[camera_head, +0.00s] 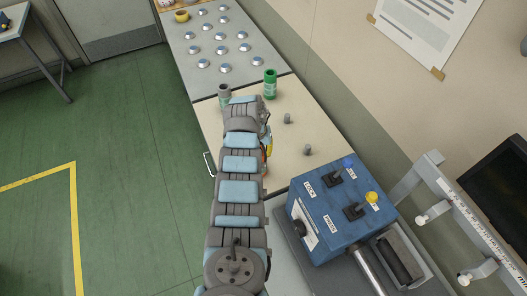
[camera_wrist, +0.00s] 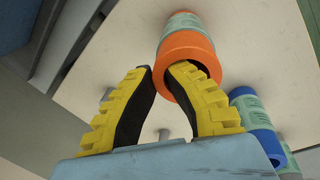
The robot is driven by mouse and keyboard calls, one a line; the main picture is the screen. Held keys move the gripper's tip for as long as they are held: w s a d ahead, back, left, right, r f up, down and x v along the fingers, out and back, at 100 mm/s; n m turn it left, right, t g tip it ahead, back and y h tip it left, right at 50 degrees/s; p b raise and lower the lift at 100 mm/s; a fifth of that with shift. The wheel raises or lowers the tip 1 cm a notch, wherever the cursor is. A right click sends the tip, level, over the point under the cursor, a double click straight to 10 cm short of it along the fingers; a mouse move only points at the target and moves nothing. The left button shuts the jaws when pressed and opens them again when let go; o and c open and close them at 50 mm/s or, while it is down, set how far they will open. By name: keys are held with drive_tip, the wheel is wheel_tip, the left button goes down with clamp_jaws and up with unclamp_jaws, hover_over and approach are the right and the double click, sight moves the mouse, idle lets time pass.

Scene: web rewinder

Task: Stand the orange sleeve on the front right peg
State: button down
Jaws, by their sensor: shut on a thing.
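The orange sleeve (camera_wrist: 190,46), a hollow tube with a pale green label, is in the wrist view at the top centre. My gripper (camera_wrist: 163,72) has its yellow, black-padded fingers at the sleeve's near rim. The right finger reaches into the open bore and the left finger lies outside, so the wall is between them. In the head view the arm hides most of the gripper and sleeve. Two bare grey pegs stand on the cream table to the right of the arm: a nearer one (camera_head: 307,150) and a farther one (camera_head: 287,119).
A green sleeve (camera_head: 270,84) and a grey sleeve (camera_head: 224,96) stand at the table's far end. A blue sleeve (camera_wrist: 262,135) is close to the right finger. The blue control box (camera_head: 340,208) stands at the table's near end. A wall runs along the right.

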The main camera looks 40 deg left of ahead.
drive_tip(key=shift+f, duration=0.1)
drive_tip(key=c, duration=1.2)
unclamp_jaws()
drive_tip(key=shift+o, duration=0.2)
wheel_tip(320, 180, up, 12)
drive_tip(key=s+a, duration=0.1)
drive_tip(key=shift+a, duration=0.25)
drive_tip(key=shift+s, duration=0.1)
